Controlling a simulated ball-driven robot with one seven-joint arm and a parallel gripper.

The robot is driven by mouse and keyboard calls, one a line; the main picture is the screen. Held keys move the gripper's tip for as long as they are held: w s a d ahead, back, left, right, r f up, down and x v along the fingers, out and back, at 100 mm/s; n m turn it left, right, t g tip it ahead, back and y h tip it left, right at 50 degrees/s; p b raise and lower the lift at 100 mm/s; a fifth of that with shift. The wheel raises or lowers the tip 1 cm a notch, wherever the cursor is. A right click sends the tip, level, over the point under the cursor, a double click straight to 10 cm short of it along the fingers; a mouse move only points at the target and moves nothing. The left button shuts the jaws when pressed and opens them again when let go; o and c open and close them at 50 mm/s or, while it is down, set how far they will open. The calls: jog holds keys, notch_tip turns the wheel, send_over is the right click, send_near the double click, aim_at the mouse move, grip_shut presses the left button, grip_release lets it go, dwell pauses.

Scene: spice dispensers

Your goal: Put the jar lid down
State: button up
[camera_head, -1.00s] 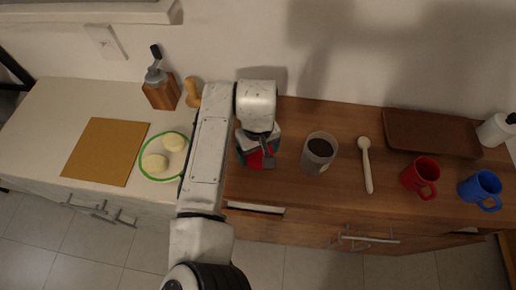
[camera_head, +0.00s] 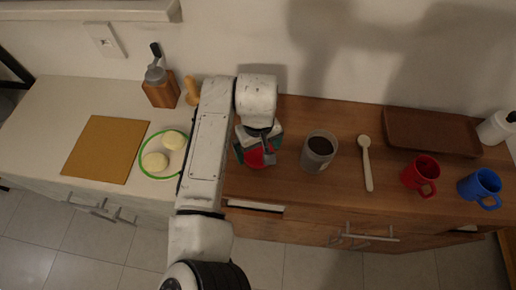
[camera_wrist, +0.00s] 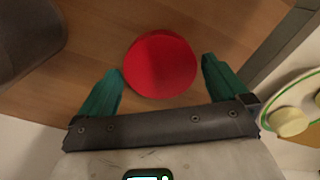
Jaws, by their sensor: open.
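The red round jar lid (camera_wrist: 160,64) lies on the wooden counter in the wrist view, between and just ahead of my open fingers. In the head view the red lid (camera_head: 255,158) is partly hidden under my gripper (camera_head: 258,150). In the wrist view my gripper (camera_wrist: 161,88) has its two teal fingers spread apart on either side of the lid. The left finger is close to the lid's edge; I cannot tell whether it touches. The open jar (camera_head: 319,150) with dark contents stands upright to the right of my gripper.
A wooden spoon (camera_head: 366,162), a red mug (camera_head: 420,177), a blue mug (camera_head: 481,189) and a brown tray (camera_head: 432,133) are to the right. A green-rimmed plate (camera_head: 146,171) with two pale round pieces and a cutting board (camera_head: 105,150) are to the left.

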aim_at(258, 152)
notch_tip(258, 152, up, 11)
jog(key=b, duration=0.1)
